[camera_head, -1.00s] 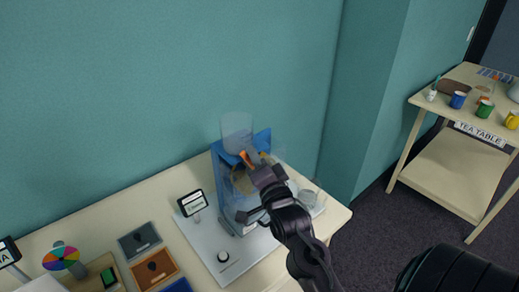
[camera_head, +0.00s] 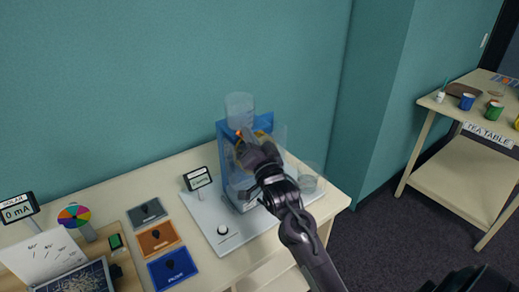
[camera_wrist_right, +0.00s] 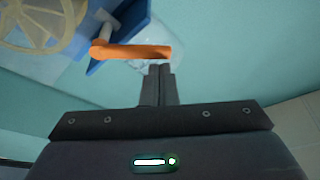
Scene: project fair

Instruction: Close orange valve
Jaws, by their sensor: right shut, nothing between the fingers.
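The orange valve (camera_wrist_right: 132,52) shows in the right wrist view as an orange lever handle on a pale stem beside a blue panel. In the head view only a small bit of the valve (camera_head: 238,133) shows, just above my right gripper. The valve belongs to a blue stand (camera_head: 228,132) with a clear tank (camera_head: 239,108) on top. My right gripper (camera_head: 243,146) is in front of the stand and hides much of it. In the right wrist view its fingers (camera_wrist_right: 161,68) are together and empty, with tips close to the handle's free end; contact cannot be told. My left gripper is not in view.
The stand is on a grey board (camera_head: 215,230) with a small display (camera_head: 197,179), a white knob (camera_head: 222,230) and a clear cup (camera_head: 309,181). Coloured cards (camera_head: 158,237) and a solar display (camera_head: 17,208) are at left. A tea table (camera_head: 450,170) stands at right.

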